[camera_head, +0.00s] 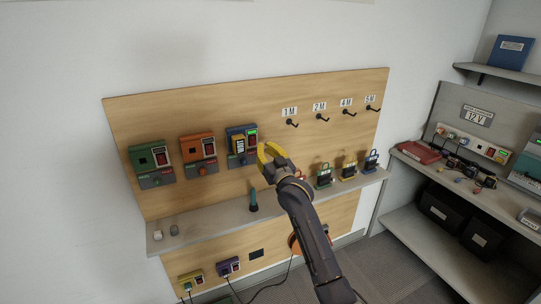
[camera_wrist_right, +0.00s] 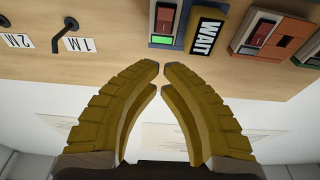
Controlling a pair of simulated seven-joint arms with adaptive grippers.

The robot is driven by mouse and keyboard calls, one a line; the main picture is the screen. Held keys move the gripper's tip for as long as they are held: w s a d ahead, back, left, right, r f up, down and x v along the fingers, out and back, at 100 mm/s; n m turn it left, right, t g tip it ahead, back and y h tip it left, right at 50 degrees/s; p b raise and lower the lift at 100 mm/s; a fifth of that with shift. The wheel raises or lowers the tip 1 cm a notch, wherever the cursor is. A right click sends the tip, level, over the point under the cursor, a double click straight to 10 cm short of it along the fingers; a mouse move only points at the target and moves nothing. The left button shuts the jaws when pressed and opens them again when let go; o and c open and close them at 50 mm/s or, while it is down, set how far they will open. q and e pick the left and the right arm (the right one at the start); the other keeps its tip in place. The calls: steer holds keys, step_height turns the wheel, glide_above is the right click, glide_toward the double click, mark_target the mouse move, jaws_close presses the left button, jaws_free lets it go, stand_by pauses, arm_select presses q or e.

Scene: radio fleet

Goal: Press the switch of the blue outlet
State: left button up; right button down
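The blue outlet (camera_head: 236,146) is mounted on the upper wooden board, right of the orange one. It carries a yellow plate reading "WAIT", which also shows upside down in the wrist view (camera_wrist_right: 206,30). Its dark red switch (camera_wrist_right: 165,19) sits beside the plate, with a lit green light (camera_wrist_right: 162,40) at the switch's end. My right gripper (camera_head: 263,150) is just right of the blue outlet in the head view, apart from it in the wrist view. Its yellow fingers (camera_wrist_right: 161,68) are empty, with a narrow gap between the tips. My left gripper is out of view.
Green (camera_head: 152,164) and orange (camera_head: 199,153) outlets are on the left. Yellow (camera_head: 190,281) and purple (camera_head: 228,266) outlets are below the shelf (camera_head: 215,222). A teal-tipped tool (camera_head: 253,201) stands on the shelf, and several padlock-like items (camera_head: 324,176) are at right. Hooks (camera_head: 292,123) are above.

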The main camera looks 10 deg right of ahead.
steer(key=shift+r+v, duration=0.15)
steer(key=shift+v, duration=0.85)
steer(key=shift+r+v, duration=0.15)
steer(key=shift+v, duration=0.85)
